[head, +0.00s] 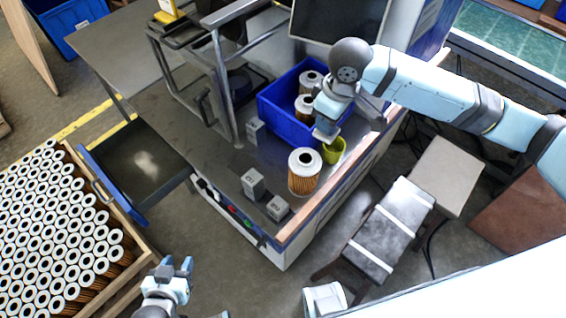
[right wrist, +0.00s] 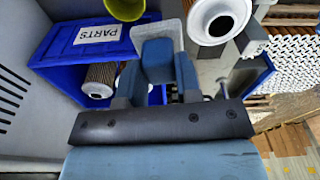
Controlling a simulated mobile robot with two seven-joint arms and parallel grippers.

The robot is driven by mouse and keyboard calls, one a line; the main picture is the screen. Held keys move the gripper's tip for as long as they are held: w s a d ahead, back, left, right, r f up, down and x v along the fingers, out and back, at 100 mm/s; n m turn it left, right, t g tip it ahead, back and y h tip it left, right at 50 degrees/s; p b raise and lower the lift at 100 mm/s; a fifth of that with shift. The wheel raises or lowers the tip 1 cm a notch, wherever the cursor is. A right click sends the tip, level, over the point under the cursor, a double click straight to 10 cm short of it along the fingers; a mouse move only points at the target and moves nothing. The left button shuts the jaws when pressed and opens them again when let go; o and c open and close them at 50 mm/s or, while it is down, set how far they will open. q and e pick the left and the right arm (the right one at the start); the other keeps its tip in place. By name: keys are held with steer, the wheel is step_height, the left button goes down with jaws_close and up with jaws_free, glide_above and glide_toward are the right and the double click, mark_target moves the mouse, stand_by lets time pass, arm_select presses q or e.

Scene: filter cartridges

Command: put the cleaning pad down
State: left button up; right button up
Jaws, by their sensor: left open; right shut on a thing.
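The cleaning pad (right wrist: 160,36) is a pale grey block. It sits between the blue fingers of my right gripper (right wrist: 158,62) in the right wrist view. In the head view my right gripper (head: 327,128) points down over the workbench, at the front corner of the blue bin and beside the yellow-green cup (head: 334,147). The pad is hard to make out there, and I cannot tell whether it touches anything. My left gripper (head: 174,270) is open and empty, low in the head view, away from the bench.
A filter cartridge (head: 303,178) stands on the bench near the cup. The blue parts bin (head: 277,124) holds more cartridges. Several grey blocks (head: 253,184) stand on the bench. An open drawer (head: 140,165) and a crate of many cartridges (head: 128,284) are at left.

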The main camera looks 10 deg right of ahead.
steer(key=n, duration=0.2)
steer(key=a+n, duration=0.1)
steer(key=shift+w+r, duration=0.1)
steer(key=shift+w, duration=0.15)
steer(key=w+a+r+n+g, duration=0.1)
steer(key=a+n, duration=0.3)
steer(key=n, duration=0.8)
steer(key=w+a+n+g, duration=0.1)
steer(key=a+n, duration=0.3)
steer(key=n, duration=0.8)
steer(key=f+n+b, duration=0.1)
steer(key=f+n, duration=0.1)
steer(key=f, duration=0.3)
steer(key=a+f+n+h+b, duration=0.1)
steer(key=f+n, duration=0.2)
steer(key=f, duration=0.2)
steer(key=f+n+b, duration=0.2)
steer(key=f, duration=0.3)
steer(key=shift+w+a+f+h, duration=0.1)
steer(key=shift+w+a+h, duration=0.2)
steer(key=shift+w, duration=0.05)
steer(key=shift+f, duration=0.3)
steer(key=shift+f, duration=0.15)
steer(key=o, duration=1)
